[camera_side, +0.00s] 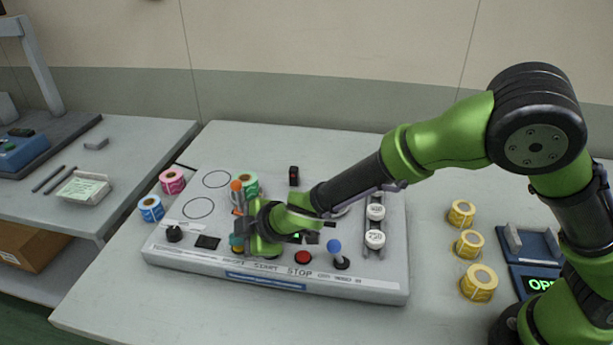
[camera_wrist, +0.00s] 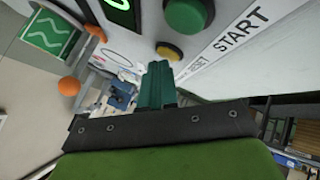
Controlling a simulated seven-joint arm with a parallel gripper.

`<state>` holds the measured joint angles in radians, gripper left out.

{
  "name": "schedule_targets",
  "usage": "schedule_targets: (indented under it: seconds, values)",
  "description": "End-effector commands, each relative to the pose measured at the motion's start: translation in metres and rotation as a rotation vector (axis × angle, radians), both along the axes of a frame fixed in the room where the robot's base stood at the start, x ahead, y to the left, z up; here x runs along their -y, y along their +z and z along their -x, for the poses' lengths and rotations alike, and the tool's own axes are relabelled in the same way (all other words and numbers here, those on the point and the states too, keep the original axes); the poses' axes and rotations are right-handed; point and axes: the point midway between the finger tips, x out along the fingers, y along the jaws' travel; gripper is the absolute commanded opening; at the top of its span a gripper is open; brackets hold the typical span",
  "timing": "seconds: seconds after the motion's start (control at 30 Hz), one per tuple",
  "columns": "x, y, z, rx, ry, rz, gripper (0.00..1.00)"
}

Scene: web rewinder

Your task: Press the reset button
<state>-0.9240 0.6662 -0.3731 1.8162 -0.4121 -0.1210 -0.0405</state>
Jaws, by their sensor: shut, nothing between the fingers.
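A yellow button (camera_wrist: 169,51) shows in the wrist view beside small lettering that seems to read RESET. My gripper (camera_wrist: 158,72) is shut and empty, with its teal fingertips just below the yellow button in that picture. I cannot tell whether they touch it. In the side view my gripper (camera_side: 237,243) is low over the front of the grey control panel (camera_side: 375,288), and the yellow button is hidden there. A large green button (camera_wrist: 187,14) sits near the yellow one, next to the word START.
A red button (camera_side: 303,257) by the word STOP and a blue-knobbed lever (camera_side: 335,247) stand right of my gripper. An orange-knobbed part (camera_side: 237,186) rises close behind it. A black knob (camera_side: 174,233) is at left. Yellow rolls (camera_side: 470,244) stand right of the panel.

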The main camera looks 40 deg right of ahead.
Motion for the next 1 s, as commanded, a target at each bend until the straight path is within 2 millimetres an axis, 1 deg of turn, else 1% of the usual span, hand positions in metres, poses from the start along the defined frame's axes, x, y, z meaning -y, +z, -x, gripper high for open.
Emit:
schedule_targets:
  seconds: [0.33, 0.7, 1.0]
  values:
    - [0.000, 0.000, 0.000, -0.002, -0.001, 0.001, 0.00]
    - [0.001, 0.016, 0.000, -0.001, -0.001, 0.000, 0.00]
    - [0.000, 0.017, 0.000, 0.000, 0.000, 0.000, 0.00]
